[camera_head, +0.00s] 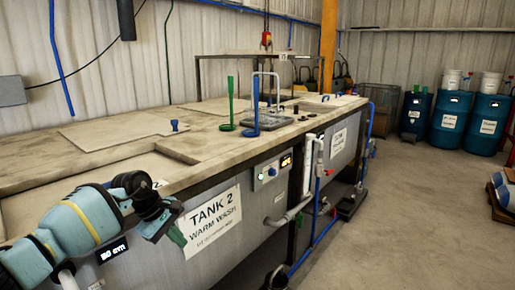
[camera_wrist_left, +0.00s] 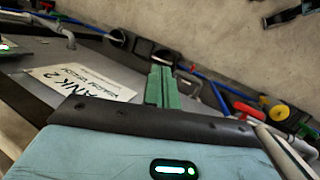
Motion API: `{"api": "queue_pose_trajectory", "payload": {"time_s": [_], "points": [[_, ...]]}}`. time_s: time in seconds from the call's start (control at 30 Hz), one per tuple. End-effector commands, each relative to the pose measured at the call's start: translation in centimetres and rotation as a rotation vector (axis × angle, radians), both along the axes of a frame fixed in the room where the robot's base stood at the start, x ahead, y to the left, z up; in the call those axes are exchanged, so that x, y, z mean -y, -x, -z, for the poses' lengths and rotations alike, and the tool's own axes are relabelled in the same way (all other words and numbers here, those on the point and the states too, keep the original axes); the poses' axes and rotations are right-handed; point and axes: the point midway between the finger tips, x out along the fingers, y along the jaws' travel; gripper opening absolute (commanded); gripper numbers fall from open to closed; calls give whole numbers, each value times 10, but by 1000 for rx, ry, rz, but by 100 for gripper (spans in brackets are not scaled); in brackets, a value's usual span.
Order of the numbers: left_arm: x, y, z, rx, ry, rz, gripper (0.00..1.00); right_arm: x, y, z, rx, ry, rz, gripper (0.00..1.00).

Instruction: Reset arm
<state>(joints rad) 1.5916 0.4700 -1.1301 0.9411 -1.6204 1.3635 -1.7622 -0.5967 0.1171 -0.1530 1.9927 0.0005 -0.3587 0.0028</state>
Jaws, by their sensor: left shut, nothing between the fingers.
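My left arm comes in from the lower left in the head view, and its left gripper (camera_head: 177,237) hangs in front of the tank's front wall, just left of the white TANK 2 WARM WASH sign (camera_head: 212,222). In the left wrist view the green fingers of the left gripper (camera_wrist_left: 161,75) are together with nothing between them. The TANK 2 sign (camera_wrist_left: 82,84) also shows there, left of the fingers. My right gripper is in neither view.
The tank row (camera_head: 110,150) runs away along the wall. A green hooked tool (camera_head: 230,103) and a blue one (camera_head: 254,108) stand on its top. A control box (camera_head: 271,170) and pipes project from the front. Blue drums (camera_head: 450,119) stand far right. The floor (camera_head: 410,215) between is open.

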Motion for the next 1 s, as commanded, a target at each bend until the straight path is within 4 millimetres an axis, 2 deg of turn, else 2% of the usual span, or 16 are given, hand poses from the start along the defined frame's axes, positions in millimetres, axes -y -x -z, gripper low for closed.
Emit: {"api": "queue_pose_trajectory", "payload": {"time_s": [0.03, 0.2, 0.3, 0.4, 0.5, 0.63, 0.73, 0.87, 1.0], "points": [[29, 13, 22, -44, 97, -20, 0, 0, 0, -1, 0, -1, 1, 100], [109, 54, 65, -217, 438, -162, 0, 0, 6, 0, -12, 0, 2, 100], [146, 80, 79, -350, 630, -270, 0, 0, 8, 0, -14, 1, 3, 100], [174, 103, 87, -502, 816, -396, 0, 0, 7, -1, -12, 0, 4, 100], [193, 124, 91, -672, 990, -538, 0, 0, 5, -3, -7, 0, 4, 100], [204, 147, 96, -912, 1201, -743, 0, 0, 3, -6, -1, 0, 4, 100], [203, 161, 102, -1107, 1351, -914, 0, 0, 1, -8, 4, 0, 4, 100], [191, 179, 116, -1370, 1528, -1153, 0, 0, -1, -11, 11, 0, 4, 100], [167, 200, 138, -1661, 1699, -1427, 0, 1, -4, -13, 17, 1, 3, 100]]}}
